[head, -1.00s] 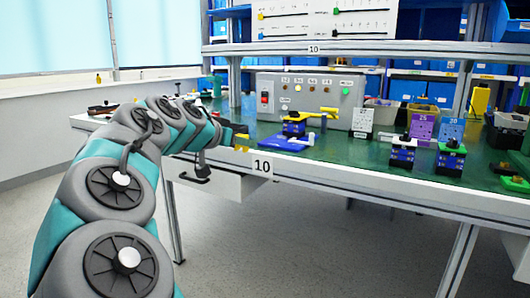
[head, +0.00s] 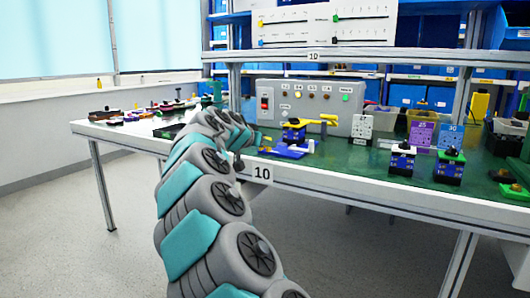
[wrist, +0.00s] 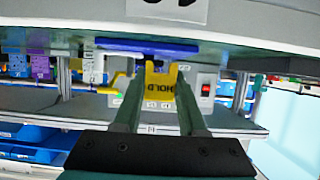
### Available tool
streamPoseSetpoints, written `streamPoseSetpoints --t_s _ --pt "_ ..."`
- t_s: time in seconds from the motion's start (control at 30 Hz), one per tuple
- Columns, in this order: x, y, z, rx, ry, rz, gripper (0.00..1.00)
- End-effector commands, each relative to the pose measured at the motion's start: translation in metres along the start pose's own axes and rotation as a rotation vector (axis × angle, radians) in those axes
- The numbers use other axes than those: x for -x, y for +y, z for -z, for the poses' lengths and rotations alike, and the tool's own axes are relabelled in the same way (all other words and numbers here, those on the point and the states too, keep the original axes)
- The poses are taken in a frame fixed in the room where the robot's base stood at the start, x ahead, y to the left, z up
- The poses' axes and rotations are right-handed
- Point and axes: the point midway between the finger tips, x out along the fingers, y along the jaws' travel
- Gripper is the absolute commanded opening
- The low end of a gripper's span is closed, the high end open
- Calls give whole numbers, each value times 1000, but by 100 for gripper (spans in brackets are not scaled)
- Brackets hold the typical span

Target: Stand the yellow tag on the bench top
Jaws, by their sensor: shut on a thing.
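The yellow tag, marked HOLD, shows in the wrist view (wrist: 160,86), where the picture is upside down. My gripper (wrist: 157,95) is shut on it, with one finger on each side. In the head view my gripper (head: 258,138) is at the bench's front part, left of the rotary switch, small and partly hidden by my arm.
A grey control box (head: 308,103) with a red switch stands behind. A white tagged block (head: 362,127) and two small switch units (head: 402,159) (head: 449,165) stand to the right. A shelf (head: 350,54) runs above. Green bench top is bare between the blue base and the units.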

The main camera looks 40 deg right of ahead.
Motion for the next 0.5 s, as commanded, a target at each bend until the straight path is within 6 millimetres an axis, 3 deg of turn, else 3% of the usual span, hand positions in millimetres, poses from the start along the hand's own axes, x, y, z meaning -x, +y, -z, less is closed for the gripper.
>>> streamPoseSetpoints --t_s 0.2,0.5 --pt "-10 1 -24 1 1 -3 0" --pt "-11 0 -27 0 1 -1 0"
